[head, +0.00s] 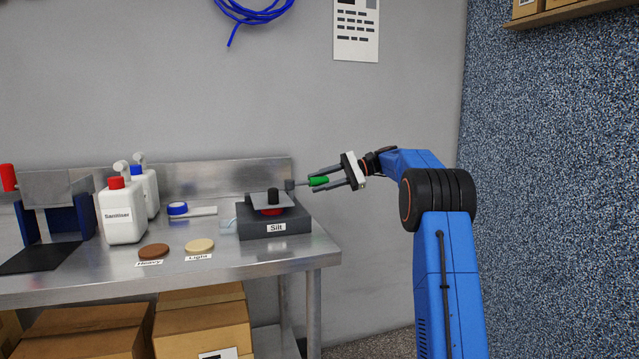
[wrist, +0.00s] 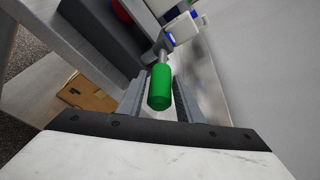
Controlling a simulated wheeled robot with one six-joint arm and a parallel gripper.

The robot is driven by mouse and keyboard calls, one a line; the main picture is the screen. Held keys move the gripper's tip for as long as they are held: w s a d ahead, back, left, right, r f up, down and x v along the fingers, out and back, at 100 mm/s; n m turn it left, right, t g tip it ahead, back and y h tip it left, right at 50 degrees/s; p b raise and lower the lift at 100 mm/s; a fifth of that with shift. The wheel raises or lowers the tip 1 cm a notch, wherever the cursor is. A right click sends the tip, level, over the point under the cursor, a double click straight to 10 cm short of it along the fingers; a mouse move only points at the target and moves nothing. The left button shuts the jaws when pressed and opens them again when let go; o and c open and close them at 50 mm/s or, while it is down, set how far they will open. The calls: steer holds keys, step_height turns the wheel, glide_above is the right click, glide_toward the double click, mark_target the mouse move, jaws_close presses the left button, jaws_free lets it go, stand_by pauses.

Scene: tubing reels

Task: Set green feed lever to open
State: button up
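The green feed lever (head: 318,181) is a green grip on a grey rod. The rod sticks out to the right from the dark box labelled Silt (head: 273,222) on the steel bench. My gripper (head: 317,180) reaches in from the right, with its fingers on either side of the green grip. In the wrist view, the green grip (wrist: 160,88) lies between the two grey fingers (wrist: 157,95). Gaps show on both sides of it, so the fingers look open and not pressed on it. A red part shows under the plate on the box.
The steel bench (head: 238,265) also holds a Sanitiser bottle (head: 123,215), a second white bottle, a brown disc (head: 154,251) and a pale disc (head: 199,246). Cardboard boxes (head: 203,325) sit below. A grey wall stands behind, a speckled blue wall on the right.

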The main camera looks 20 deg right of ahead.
steer(key=shift+o, duration=0.6)
steer(key=v, duration=1.7)
steer(key=shift+d, duration=0.2)
